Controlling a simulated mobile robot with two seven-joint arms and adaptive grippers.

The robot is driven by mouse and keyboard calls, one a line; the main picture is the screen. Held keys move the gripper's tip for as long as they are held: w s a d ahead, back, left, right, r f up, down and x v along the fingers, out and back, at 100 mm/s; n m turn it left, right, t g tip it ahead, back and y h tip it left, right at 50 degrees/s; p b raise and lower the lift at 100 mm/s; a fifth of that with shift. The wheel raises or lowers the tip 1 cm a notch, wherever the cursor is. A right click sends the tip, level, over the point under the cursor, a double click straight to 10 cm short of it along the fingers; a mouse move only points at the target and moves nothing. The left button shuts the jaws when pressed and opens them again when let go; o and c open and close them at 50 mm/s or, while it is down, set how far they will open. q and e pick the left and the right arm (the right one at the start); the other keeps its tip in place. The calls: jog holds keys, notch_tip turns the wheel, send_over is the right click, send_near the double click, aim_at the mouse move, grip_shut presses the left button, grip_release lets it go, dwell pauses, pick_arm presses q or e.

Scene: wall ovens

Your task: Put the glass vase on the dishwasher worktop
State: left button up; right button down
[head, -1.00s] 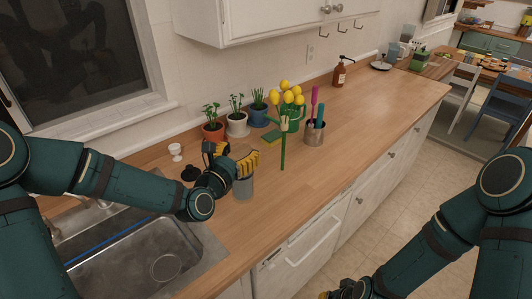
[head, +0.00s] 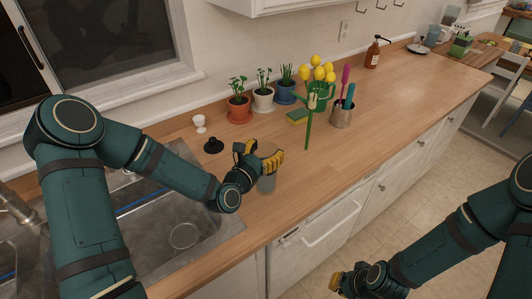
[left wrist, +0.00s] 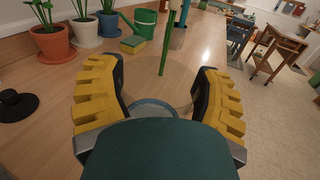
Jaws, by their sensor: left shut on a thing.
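The glass vase (head: 267,184) is a greyish, see-through cylinder near the sink's right edge. My left gripper (head: 262,158) is around its upper part and shut on it. In the left wrist view the vase's round rim (left wrist: 152,106) shows between the two yellow-padded fingers. I cannot tell whether its base touches the counter. The dishwasher (head: 318,228) has a white front with a bar handle, to the right of the vase; the wooden worktop (head: 318,187) above it is bare at the front. My right gripper (head: 340,285) is low at the bottom, away from the vase; its opening is unclear.
A utensil cup (head: 342,115), a sponge (head: 297,117) and potted plants (head: 238,108) line the back. The sink (head: 190,240) lies left; a black stopper (head: 213,145) is beside it.

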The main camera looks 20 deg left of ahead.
pick_arm(q)
jog(key=shift+f, duration=0.2)
jog(key=shift+f, duration=0.15)
jog(key=o, duration=1.3)
jog(key=shift+f, duration=0.1)
